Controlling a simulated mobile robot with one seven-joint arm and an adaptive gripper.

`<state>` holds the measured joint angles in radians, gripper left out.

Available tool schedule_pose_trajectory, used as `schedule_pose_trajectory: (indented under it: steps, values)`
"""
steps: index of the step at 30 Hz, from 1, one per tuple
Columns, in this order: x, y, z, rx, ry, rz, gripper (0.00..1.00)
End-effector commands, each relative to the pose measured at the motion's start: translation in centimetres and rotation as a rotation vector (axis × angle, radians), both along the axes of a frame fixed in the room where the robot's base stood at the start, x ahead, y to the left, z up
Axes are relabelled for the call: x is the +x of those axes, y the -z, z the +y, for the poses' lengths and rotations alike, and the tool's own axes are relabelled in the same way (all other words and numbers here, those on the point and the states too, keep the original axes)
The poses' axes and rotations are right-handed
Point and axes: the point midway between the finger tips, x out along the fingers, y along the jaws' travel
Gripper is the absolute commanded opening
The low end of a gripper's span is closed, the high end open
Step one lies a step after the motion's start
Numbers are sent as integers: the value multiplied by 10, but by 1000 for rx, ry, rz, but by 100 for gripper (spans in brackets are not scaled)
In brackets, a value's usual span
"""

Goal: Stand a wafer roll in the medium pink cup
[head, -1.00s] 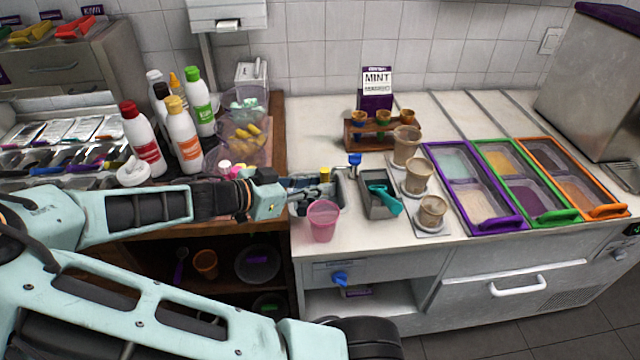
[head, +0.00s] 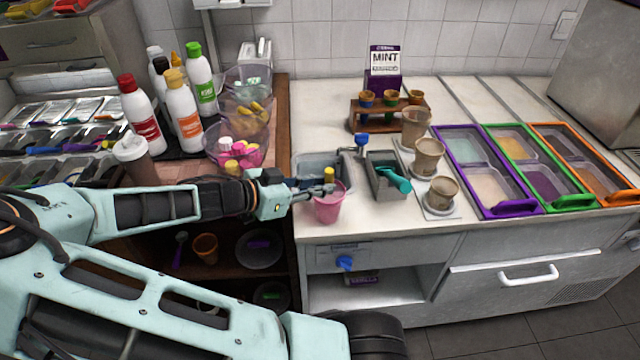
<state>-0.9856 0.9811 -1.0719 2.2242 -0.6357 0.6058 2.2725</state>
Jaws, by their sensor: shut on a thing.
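The pink cup (head: 328,210) stands on the white counter near its front edge, beside the small sink. My gripper (head: 326,190) reaches in from the left at the cup's rim, its fingertips overlapping the rim in the picture. It is shut on what looks like a wafer roll (head: 329,175), a short yellow upright piece showing just above the fingers. The roll's lower part is hidden by the fingers and cup, so I cannot tell how far it is inside the cup.
A metal sink (head: 318,165) lies behind the cup. A grey bin with a teal scoop (head: 396,180) stands to the right, then several brown cups (head: 440,190). Clear bowls (head: 236,145) and sauce bottles (head: 184,128) stand behind my arm at the left.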

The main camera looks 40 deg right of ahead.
Motion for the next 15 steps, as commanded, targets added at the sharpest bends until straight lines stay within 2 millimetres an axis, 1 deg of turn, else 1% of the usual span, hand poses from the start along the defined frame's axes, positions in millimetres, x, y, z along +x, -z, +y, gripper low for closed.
schedule_pose_trajectory:
  steps: [1,4,14,15]
  values:
    - [0,7,0,-1,-1,0,5]
    - [0,11,0,0,-1,0,5]
    - [0,11,0,0,0,0,5]
    - [0,11,0,0,0,0,17]
